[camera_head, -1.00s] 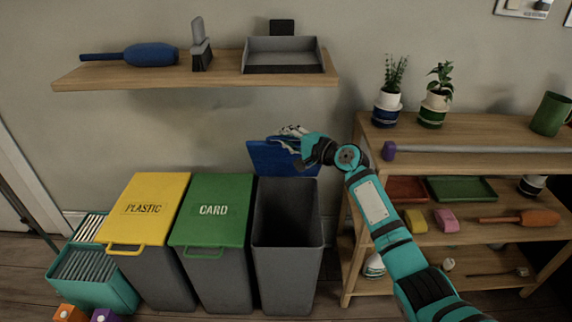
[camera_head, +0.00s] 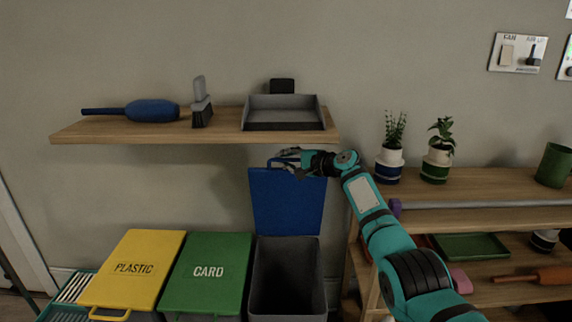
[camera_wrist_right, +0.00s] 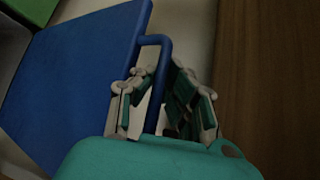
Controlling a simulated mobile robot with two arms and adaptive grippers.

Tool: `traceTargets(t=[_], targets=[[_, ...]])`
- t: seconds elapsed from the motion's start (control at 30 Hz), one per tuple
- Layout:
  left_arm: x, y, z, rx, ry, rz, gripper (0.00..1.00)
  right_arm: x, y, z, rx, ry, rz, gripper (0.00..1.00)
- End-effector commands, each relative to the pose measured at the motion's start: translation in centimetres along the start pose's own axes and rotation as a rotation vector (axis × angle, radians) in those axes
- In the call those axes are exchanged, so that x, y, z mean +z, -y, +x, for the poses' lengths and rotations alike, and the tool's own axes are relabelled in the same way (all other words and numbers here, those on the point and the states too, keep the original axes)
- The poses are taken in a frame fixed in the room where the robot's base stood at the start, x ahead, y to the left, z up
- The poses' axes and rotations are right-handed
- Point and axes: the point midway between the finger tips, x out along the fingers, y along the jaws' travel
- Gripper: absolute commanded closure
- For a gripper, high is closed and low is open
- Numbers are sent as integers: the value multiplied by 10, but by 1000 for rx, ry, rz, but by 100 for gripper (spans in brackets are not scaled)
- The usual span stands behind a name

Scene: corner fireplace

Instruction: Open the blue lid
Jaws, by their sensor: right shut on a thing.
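The blue lid (camera_head: 287,205) stands up nearly vertical at the back of the dark grey bin (camera_head: 288,278), whose inside is open to view. My right gripper (camera_head: 286,161) is at the lid's top edge, just below the wall shelf. In the right wrist view, the blue lid (camera_wrist_right: 75,85) fills the left side, and its blue handle (camera_wrist_right: 160,75) passes between the fingers of my right gripper (camera_wrist_right: 160,103), which is shut on it. My left gripper is not in view.
The wooden wall shelf (camera_head: 215,134) with a brush (camera_head: 201,105) and grey dustpan (camera_head: 283,110) is close above my right gripper. The yellow-lidded bin (camera_head: 135,268) and green-lidded bin (camera_head: 207,271) stand to the left. A wooden shelf unit (camera_head: 480,188) with plants is at right.

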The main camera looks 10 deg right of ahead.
Motion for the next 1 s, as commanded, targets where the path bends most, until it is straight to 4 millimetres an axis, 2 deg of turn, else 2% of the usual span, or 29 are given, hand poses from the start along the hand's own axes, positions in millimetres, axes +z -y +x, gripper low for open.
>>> traceTargets(t=[0.37,0.4,0.6,1.0], targets=[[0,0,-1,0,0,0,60,-1,2,0,-1,-2,-5,100],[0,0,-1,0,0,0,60,-1,1,0,-1,-2,-5,91],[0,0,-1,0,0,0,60,-1,1,0,-1,-1,-3,66],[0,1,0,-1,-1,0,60,-2,-1,-5,0,-1,-2,66]])
